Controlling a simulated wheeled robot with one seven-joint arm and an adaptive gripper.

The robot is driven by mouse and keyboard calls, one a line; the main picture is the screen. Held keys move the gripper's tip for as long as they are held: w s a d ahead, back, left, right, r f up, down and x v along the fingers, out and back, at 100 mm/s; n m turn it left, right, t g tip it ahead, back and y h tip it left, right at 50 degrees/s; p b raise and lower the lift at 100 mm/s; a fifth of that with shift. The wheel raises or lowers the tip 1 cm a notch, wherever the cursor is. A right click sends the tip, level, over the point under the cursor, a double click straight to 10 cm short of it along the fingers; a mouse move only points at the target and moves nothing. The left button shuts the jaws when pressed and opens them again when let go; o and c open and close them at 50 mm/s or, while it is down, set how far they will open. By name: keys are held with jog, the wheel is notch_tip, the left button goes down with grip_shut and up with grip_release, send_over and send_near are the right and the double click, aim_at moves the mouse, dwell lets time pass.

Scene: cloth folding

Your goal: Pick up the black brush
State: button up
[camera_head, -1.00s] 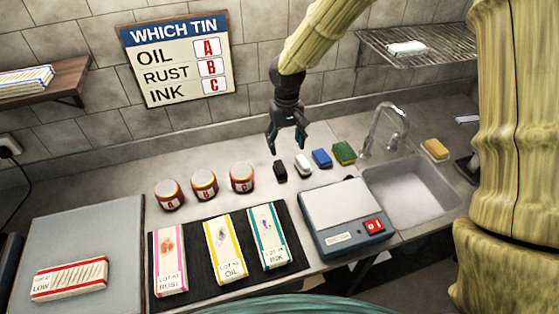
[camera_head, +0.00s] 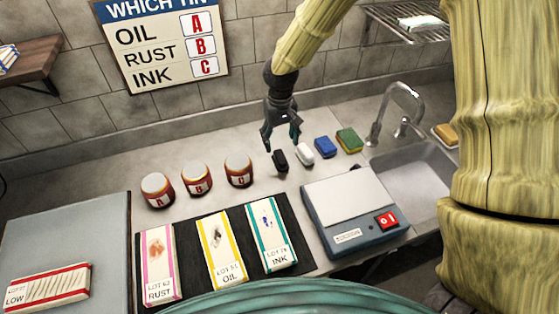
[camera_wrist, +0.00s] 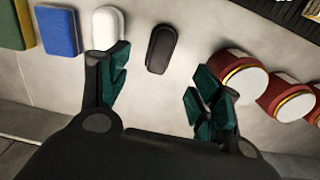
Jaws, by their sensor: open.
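The black brush (camera_head: 280,161) lies on the counter at the left end of a short row. In the wrist view the black brush (camera_wrist: 162,49) lies between and a little beyond my fingertips, apart from both. My gripper (camera_head: 281,138) is open and empty, just above and behind the brush in the head view. Its green-padded fingers also show in the wrist view (camera_wrist: 160,85), spread to either side of the brush's line. How high the fingertips are above the counter is hard to tell.
Beside the brush stand a white block (camera_head: 304,154), a blue sponge (camera_head: 323,147) and a green sponge (camera_head: 349,141). Tin C (camera_head: 238,169) stands to the left, with tins B (camera_head: 197,179) and A (camera_head: 158,190). A scale (camera_head: 350,210) lies in front, a sink (camera_head: 415,172) right.

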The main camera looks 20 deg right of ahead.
aim_at(281, 156)
notch_tip(281, 156, down, 3)
jog(key=shift+d+r, duration=0.1)
jog(key=shift+r, duration=0.1)
jog(key=shift+s+f+p, duration=0.15)
jog(key=shift+f+p, duration=0.8)
jog(key=shift+f, duration=0.05)
jog(key=shift+f+p, duration=0.7)
jog(key=shift+f, duration=1.15)
jog(key=c, duration=1.1)
